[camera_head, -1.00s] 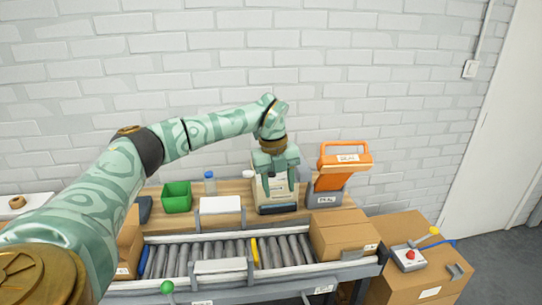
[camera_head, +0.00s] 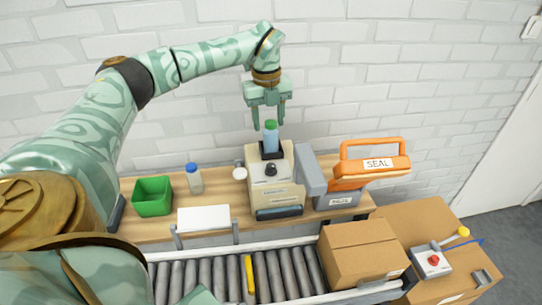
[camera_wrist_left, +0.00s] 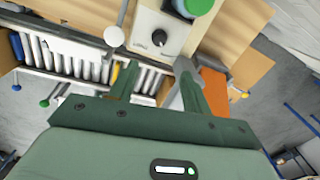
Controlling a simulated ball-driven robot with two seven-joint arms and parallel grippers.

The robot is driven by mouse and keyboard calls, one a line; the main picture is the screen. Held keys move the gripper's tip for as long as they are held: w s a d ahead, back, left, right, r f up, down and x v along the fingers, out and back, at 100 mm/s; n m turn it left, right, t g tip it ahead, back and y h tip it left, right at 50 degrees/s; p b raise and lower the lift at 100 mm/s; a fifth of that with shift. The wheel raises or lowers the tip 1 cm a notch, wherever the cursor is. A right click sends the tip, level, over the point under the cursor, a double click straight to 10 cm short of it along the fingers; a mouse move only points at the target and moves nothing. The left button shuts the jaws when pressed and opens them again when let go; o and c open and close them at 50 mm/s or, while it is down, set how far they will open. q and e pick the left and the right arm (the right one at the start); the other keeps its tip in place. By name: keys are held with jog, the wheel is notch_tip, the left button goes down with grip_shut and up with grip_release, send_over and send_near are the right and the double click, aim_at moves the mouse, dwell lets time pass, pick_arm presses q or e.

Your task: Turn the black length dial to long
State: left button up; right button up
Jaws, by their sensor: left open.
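The black length dial (camera_head: 271,168) sits on the beige machine (camera_head: 283,196) on the wooden bench, and also shows in the left wrist view (camera_wrist_left: 158,38). Its setting is too small to read. A blue bottle with a green cap (camera_head: 270,140) stands upright in a black holder on the machine's top, behind the dial. My left gripper (camera_head: 268,118) is open and empty, its fingers pointing down around the height of the bottle's cap, apart from the dial. In the left wrist view, the dial lies beyond the open fingertips (camera_wrist_left: 157,75). My right gripper is not in view.
A green bin (camera_head: 153,197), a blue-capped bottle (camera_head: 194,179) and a white round item (camera_head: 240,173) stand left of the machine. An orange sealer (camera_head: 365,171) stands close at its right. A roller conveyor (camera_head: 205,278) with a cardboard box (camera_head: 360,250) runs in front.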

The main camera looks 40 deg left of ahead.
aim_at(271, 165)
pick_arm(q)
jog(key=f, duration=0.4)
jog(key=f+b, duration=0.1)
jog(key=f, duration=0.4)
jog(key=f+b, duration=0.1)
jog(key=f, duration=0.4)
jog(key=shift+w+d+f, duration=0.1)
jog(key=shift+d+f, duration=0.05)
jog(key=shift+d, duration=0.1)
jog(key=shift+f, duration=0.45)
jog(key=shift+c, duration=0.2)
jog(key=c, duration=0.9)
